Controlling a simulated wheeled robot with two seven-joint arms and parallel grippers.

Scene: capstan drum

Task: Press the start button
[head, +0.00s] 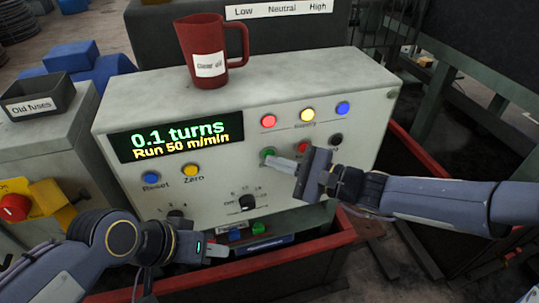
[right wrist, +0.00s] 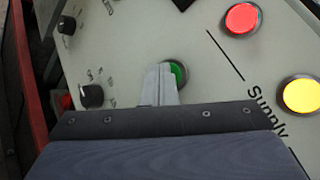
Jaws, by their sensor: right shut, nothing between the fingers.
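The green button (head: 267,153) is on the front of the pale control box (head: 255,85), below the Supply lamps. My right gripper (head: 272,160) is shut and empty, with its fingertips at this button. In the right wrist view the fingertips (right wrist: 162,72) cover the left part of the green button (right wrist: 180,73). I cannot tell whether they touch it. The display (head: 178,137) reads "0.1 turns" and "Run 50 m/min". My left gripper (head: 213,250) is low in front of the box; its finger gap is not clear.
Blue Reset (head: 151,178) and yellow Zero (head: 190,170) buttons sit left of the green one. A red button (head: 303,147) and a black knob (head: 335,139) are to its right. A red jug (head: 207,55) stands on the box. A red bin (head: 335,240) is below.

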